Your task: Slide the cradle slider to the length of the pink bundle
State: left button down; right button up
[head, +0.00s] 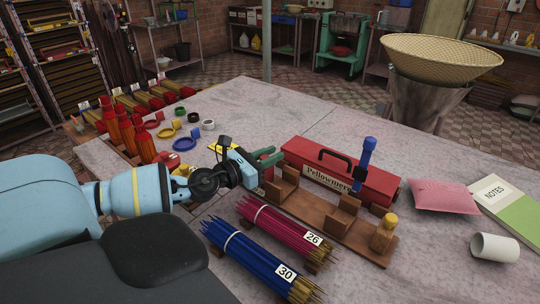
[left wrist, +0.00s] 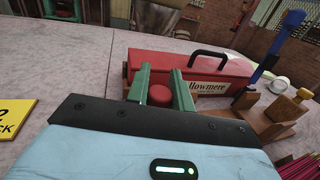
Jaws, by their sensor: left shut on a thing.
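The wooden cradle (head: 318,217) lies in front of the red toolbox, with upright wooden blocks and a yellow-topped post (head: 384,236) at its right end. A blue-handled piece (head: 366,157) rises behind the right block (head: 342,213); I cannot tell which part is the slider. The pink bundle (head: 283,226), tagged 26, lies in front of the cradle. My left gripper (head: 268,162) is at the cradle's left end. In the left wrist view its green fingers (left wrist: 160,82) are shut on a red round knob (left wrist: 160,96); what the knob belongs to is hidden. My right gripper is not in view.
The blue bundle (head: 255,257), tagged 30, lies nearest. The red toolbox (head: 325,181) stands close behind the cradle. A pink pouch (head: 441,195), notebook (head: 510,208) and white cup (head: 494,247) are at right.

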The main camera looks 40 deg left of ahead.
pick_arm(q)
jog(key=shift+d+r+p, duration=0.1)
jog(key=shift+d+p, duration=0.25)
jog(key=shift+d, duration=0.1)
jog(key=shift+w+d, duration=0.15)
jog(key=shift+d, duration=0.3)
jog(key=c, duration=1.2)
grip_release()
jog(key=shift+a, duration=0.1)
jog(key=shift+s+a+f, duration=0.1)
jog(key=shift+s+f, duration=0.05)
jog(key=shift+s, duration=0.35)
jog(key=shift+s+a+f, duration=0.1)
jog(key=shift+s, duration=0.35)
jog(key=shift+s+a+r, duration=0.1)
jog(key=shift+s+a, duration=0.1)
jog(key=shift+s, duration=1.3)
jog(key=shift+s+a+r, duration=0.1)
jog(key=shift+s+a, duration=0.1)
jog(key=shift+s, duration=1.25)
jog(key=shift+f, duration=0.1)
